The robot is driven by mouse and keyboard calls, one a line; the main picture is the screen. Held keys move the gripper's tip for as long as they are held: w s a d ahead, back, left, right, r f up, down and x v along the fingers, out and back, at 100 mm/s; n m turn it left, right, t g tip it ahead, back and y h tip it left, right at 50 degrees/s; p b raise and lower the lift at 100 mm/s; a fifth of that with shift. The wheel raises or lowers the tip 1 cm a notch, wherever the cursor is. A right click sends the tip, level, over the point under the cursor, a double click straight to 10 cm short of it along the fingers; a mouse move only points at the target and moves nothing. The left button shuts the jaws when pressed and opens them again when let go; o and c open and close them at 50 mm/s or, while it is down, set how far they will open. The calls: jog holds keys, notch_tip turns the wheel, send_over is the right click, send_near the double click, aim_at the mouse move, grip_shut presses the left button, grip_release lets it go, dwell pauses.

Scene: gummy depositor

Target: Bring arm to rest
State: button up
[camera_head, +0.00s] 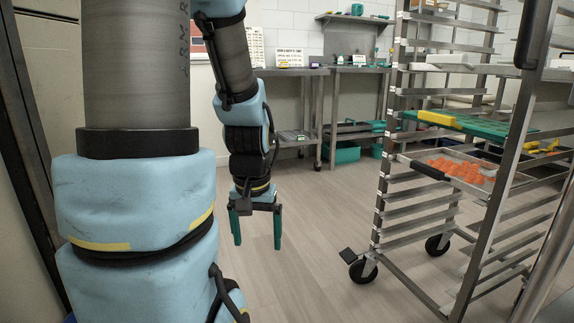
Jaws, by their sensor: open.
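My gripper (257,226) hangs from my light blue arm left of the middle of the head view. Its two green fingers point down and stand apart, with nothing between them. It is over bare floor and touches nothing that I can see. A large part of my own arm fills the left side of the view and hides what lies behind it.
A metal rack (385,215) on casters stands at the right. It holds a green tray (480,127) and a tray with orange pieces (462,171). Steel tables (345,70) stand along the back wall. The floor (310,255) between gripper and rack is clear.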

notch_tip(320, 180, up, 39)
jog(key=p, duration=3.8)
jog(key=shift+s+a, duration=0.25)
jog(key=shift+s, duration=0.15)
